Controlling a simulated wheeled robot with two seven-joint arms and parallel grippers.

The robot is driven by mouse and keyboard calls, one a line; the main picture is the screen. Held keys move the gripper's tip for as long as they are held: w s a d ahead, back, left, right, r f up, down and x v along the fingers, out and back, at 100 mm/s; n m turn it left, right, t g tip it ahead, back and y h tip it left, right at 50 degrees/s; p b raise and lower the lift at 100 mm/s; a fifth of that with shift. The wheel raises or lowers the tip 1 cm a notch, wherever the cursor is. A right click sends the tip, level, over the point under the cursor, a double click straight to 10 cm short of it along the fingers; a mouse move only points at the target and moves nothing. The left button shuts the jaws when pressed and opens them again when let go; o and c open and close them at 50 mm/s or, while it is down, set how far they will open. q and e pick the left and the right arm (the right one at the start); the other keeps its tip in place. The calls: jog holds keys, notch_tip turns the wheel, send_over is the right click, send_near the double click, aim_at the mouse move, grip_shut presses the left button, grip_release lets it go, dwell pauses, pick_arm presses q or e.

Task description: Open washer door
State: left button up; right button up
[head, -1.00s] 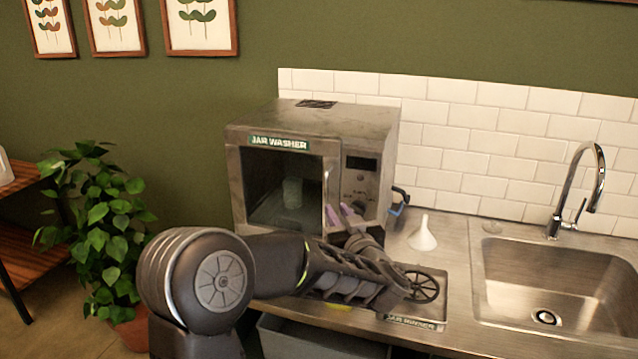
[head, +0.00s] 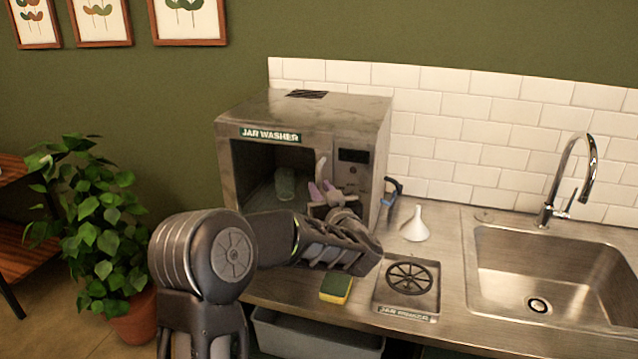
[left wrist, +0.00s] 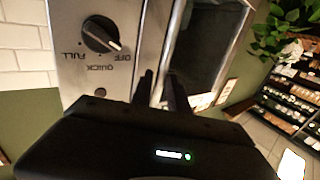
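The jar washer (head: 354,120) is a metal box with a dark glass door (head: 262,160) on its front. A pale upright handle (head: 321,166) is at the door's right edge. The door looks closed or nearly so; a small gap cannot be ruled out. A glass jar (head: 285,184) shows inside. My left gripper (head: 321,190) is at the lower part of the handle, its fingers apart around or just in front of it. In the left wrist view the fingers (left wrist: 160,88) stand apart, between the knob panel and the glass. Contact with the handle is unclear. My right gripper is not in view.
A knob (left wrist: 101,34) is left of the fingers in the wrist view. A white funnel (head: 415,224), a sponge (head: 336,289) and a round jar rinser (head: 409,280) are on the counter. A sink (head: 545,270) is at right, a plant (head: 85,215) at left.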

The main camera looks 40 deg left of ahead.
pick_arm(q)
jog(key=shift+x, duration=0.9)
jog(key=shift+c, duration=0.4)
grip_shut()
dwell(0.4)
